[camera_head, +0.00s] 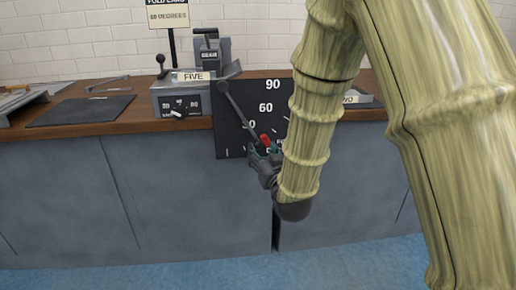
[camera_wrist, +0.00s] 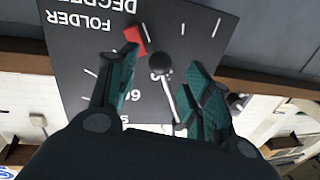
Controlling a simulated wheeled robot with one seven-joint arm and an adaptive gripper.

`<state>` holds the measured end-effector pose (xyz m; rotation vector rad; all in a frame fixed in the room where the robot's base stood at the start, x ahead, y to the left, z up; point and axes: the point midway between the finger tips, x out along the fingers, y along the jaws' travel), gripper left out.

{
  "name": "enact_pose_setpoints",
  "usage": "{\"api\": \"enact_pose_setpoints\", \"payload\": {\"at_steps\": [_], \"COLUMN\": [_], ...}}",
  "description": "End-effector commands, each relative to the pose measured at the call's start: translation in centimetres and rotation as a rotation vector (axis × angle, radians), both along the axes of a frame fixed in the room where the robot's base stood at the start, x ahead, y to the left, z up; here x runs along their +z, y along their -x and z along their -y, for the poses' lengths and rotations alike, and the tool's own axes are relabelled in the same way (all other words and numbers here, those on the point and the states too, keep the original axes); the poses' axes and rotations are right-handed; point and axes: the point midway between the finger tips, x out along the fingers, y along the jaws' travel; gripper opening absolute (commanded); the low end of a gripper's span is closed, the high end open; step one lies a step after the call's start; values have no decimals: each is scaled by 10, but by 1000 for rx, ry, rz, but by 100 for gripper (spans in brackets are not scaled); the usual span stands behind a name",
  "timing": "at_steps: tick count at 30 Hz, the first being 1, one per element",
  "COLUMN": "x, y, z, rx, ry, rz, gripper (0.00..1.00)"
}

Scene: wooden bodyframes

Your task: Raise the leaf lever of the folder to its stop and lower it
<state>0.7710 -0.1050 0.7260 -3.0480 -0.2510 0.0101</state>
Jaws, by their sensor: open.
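The folder's black degree panel (camera_head: 235,140) hangs on the front of the bench, with 90 and 60 readable. Its leaf lever (camera_head: 240,112) slopes down and right from a pivot at the panel's upper left. The wrist view shows the panel (camera_wrist: 75,50) upside down, with the lever's pale rod (camera_wrist: 169,97) and dark ball knob (camera_wrist: 160,63). My gripper (camera_head: 262,150) is at the lever's low end. In the wrist view my gripper (camera_wrist: 158,76) is open, with the knob between its fingers; contact cannot be told. A red marker (camera_wrist: 135,39) lies beside the left finger.
A grey machine marked FIVE (camera_head: 181,101) stands on the wooden bench top (camera_head: 75,117), left of the panel. A GEAR lever unit (camera_head: 209,53) and a FOLD CARD sign (camera_head: 167,15) are behind it. A dark mat (camera_head: 80,110) lies farther left. Blue floor is clear in front.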

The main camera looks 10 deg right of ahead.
Motion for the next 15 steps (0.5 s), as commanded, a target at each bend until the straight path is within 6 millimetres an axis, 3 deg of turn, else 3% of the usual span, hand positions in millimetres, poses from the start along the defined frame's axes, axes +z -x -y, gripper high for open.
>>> {"api": "enact_pose_setpoints", "payload": {"at_steps": [6, 15], "x": [-2, 0], "y": [-32, -52], "z": [-5, -9], "rx": [0, 0], "ry": [1, 0], "rz": [1, 1], "gripper": [50, 50]}}
